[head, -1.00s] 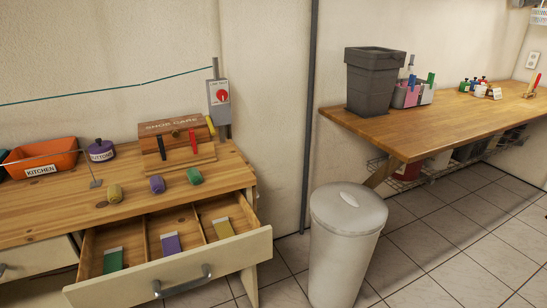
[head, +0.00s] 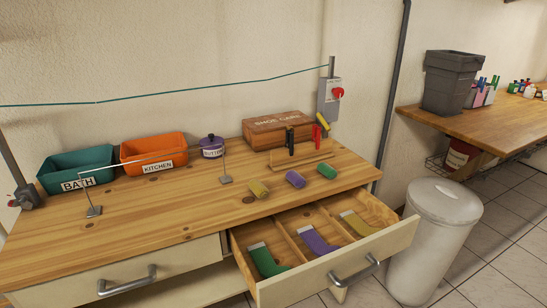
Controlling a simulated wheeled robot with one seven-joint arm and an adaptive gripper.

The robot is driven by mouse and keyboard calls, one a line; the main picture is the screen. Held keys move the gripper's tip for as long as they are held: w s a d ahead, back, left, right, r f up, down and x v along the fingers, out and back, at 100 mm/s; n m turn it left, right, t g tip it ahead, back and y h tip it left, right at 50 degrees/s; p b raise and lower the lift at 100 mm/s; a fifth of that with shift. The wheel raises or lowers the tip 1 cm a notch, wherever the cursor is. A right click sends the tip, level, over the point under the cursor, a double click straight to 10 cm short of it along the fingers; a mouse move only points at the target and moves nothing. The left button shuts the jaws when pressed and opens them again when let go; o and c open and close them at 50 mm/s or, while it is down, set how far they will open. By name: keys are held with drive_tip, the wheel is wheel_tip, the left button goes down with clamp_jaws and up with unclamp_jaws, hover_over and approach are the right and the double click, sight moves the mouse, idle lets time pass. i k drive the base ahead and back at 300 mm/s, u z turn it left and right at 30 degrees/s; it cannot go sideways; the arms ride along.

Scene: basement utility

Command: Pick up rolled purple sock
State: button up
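The rolled purple sock (head: 296,179) lies on the wooden dresser top in the head view. It sits between a rolled yellow sock (head: 258,188) on its left and a rolled green sock (head: 327,171) on its right, with gaps between them. A flat purple sock (head: 318,241) lies in the middle compartment of the open drawer (head: 346,263) below. My gripper is not in view.
The open drawer also holds a flat green sock (head: 268,262) and a flat yellow sock (head: 357,224). Behind are a shoe care box (head: 277,130), an orange bin (head: 152,149), a teal bin (head: 76,168) and a purple jar (head: 211,146). A trash can (head: 435,238) stands right.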

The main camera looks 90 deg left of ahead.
sight(293, 176)
drive_tip(key=k, duration=0.9)
drive_tip(key=u, duration=1.85)
